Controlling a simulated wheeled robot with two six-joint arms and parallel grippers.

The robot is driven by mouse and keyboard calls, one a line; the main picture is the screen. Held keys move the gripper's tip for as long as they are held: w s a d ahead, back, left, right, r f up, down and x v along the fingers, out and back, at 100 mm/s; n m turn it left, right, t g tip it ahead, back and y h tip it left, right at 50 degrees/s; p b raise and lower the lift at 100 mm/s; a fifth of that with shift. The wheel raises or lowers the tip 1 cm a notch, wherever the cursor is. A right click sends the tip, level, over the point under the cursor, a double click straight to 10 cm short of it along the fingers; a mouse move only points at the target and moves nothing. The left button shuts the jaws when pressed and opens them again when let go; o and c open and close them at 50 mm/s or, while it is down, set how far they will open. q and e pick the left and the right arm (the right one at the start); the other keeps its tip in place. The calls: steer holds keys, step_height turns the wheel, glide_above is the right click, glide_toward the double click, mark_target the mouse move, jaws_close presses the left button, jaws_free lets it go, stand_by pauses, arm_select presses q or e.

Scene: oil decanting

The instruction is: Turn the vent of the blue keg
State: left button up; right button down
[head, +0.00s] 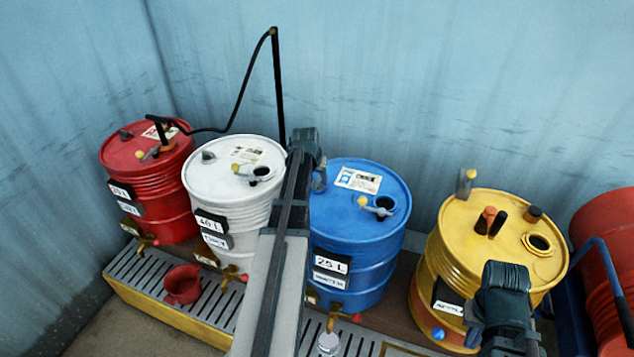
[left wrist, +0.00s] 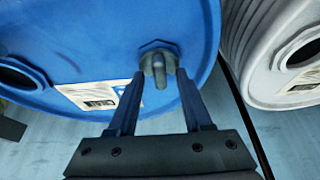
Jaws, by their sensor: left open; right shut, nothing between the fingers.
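The blue keg (head: 352,262) stands upright in the row, with a 25 L label on its front. Its vent (left wrist: 158,62), a dark knob on a six-sided base near the lid's rim, shows in the left wrist view. My left gripper (left wrist: 160,88) is open, with its fingertips on either side of the vent knob; I cannot tell whether they touch it. In the head view my left gripper (head: 319,180) is at the left edge of the blue lid and hides most of the vent. My right gripper (head: 474,322) is shut and empty in front of the yellow keg.
A white keg (head: 225,180) and a red keg (head: 150,200) stand to the left, a yellow keg (head: 470,225) to the right. A red cup (head: 182,284) sits on the slatted tray (head: 150,287). A black hose stand (head: 278,85) rises behind the white keg.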

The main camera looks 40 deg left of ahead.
arm_select(q)
jaws_close()
steer(key=shift+m, duration=0.3)
steer(key=m+h, duration=0.1)
steer(key=m, duration=0.3)
steer(key=shift+a+h, duration=0.2)
steer(key=shift+h, duration=0.2)
steer(key=m+h, duration=0.1)
steer(key=m, duration=0.3)
steer(key=shift+w+a+m+h, duration=0.1)
steer(key=shift+a+m+h, duration=0.05)
steer(key=shift+m+h, duration=0.2)
steer(key=m, duration=0.2)
steer(key=m+g+h, duration=0.1)
steer(key=m, duration=0.1)
steer(key=shift+w+h, duration=0.1)
steer(key=shift+h, duration=0.15)
steer(key=m+g, duration=0.2)
steer(key=m, duration=0.2)
steer(key=shift+h, duration=0.4)
steer(key=shift+m, duration=0.45)
